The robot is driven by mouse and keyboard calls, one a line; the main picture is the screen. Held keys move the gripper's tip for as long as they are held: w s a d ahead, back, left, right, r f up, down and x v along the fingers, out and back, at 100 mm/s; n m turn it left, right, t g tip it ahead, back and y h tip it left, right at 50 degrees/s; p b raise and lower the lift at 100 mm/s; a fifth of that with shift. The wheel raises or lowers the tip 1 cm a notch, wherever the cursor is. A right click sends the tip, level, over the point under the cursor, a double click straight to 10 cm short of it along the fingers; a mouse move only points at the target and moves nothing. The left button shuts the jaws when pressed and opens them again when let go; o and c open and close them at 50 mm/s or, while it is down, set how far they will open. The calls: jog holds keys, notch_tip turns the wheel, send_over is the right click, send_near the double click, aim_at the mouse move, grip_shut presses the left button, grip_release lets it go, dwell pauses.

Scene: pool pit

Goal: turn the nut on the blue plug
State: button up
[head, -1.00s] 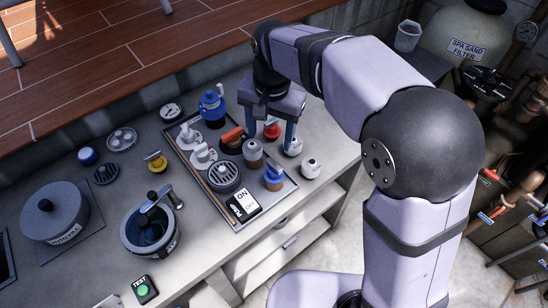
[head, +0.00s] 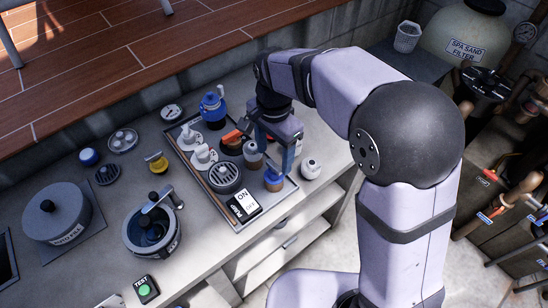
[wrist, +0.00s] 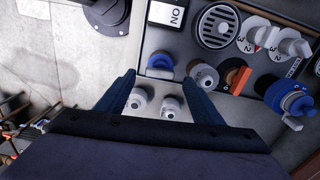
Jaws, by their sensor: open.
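A blue plug (head: 273,178) stands at the near right corner of the grey panel (head: 229,219). It has a tan-brown lower part; I cannot clearly make out its nut. In the wrist view the plug (wrist: 160,62) shows just beyond my fingertips, between their lines. My gripper (head: 275,152) is above the panel's right edge, a little behind and above the plug, pointing down. In the wrist view my gripper (wrist: 161,92) is open and empty, its two fingers clear of the plug.
A grey-capped fitting (wrist: 203,76) and an orange lever (wrist: 239,78) are close by. A larger blue valve (head: 212,108) is at the back, a pump switch (head: 243,206) left of the plug.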

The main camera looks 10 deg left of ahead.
aim_at(274, 165)
jog(key=shift+f, duration=1.5)
jog(key=c, duration=1.1)
jog(key=shift+p, duration=0.3)
